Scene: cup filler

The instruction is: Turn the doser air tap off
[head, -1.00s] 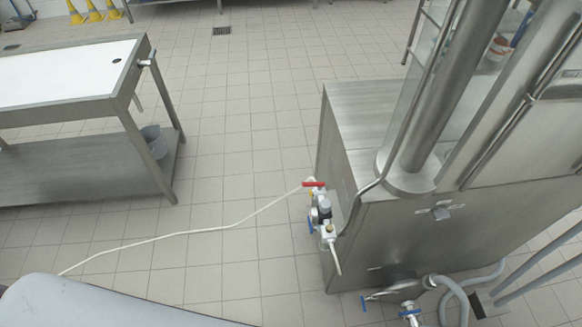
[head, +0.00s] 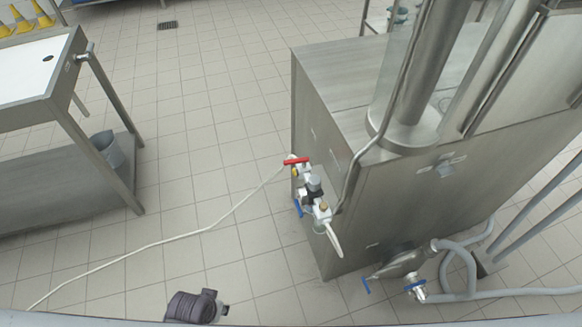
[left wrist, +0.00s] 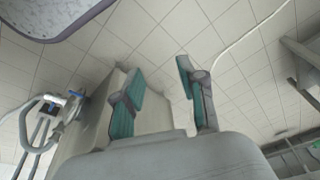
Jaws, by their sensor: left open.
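The air tap with a red lever (head: 297,161) is at the top of a small valve assembly (head: 314,187) on the left side of the steel machine. Its lever lies nearly level in the head view, and a thin white air hose (head: 205,230) runs from it to the lower left. My left gripper (left wrist: 160,75) is open and empty in the left wrist view, with teal pads apart above the floor. It is not touching the tap, which I cannot make out in that view. A dark part of my arm (head: 192,306) shows at the bottom of the head view. My right gripper is not in view.
The steel machine (head: 420,220) fills the right. A lower outlet valve with a blue handle (head: 414,286) and grey hoses (head: 455,265) is at its foot. A steel table (head: 60,110) stands at the left. Open tiled floor lies between.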

